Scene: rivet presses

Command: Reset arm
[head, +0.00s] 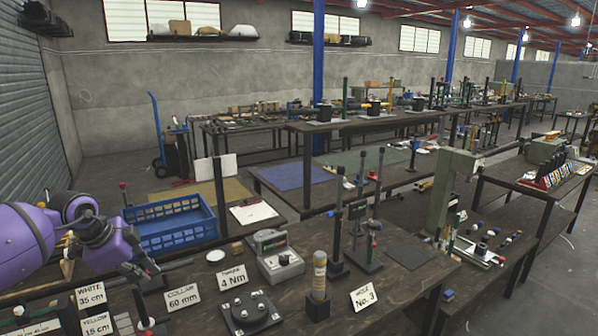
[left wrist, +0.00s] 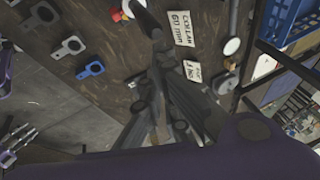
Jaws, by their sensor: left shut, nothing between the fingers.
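My left gripper (head: 146,266) is shut and empty at the end of my purple left arm. It hangs over the front left of the dark workbench (head: 205,290), near the blue crate and the label cards. In the left wrist view its dark fingers (left wrist: 160,105) are closed above the bench top. At the left edge of that view, a silvery fingered part beside purple links (left wrist: 15,145) looks like my right gripper; it is too small to judge. My right gripper does not show in the head view.
A blue crate (head: 170,226) stands behind the gripper. Label cards, such as "COLLAR 60 mm" (head: 183,301), a press (head: 278,257) and a capped cylinder (head: 319,280) stand to the right.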

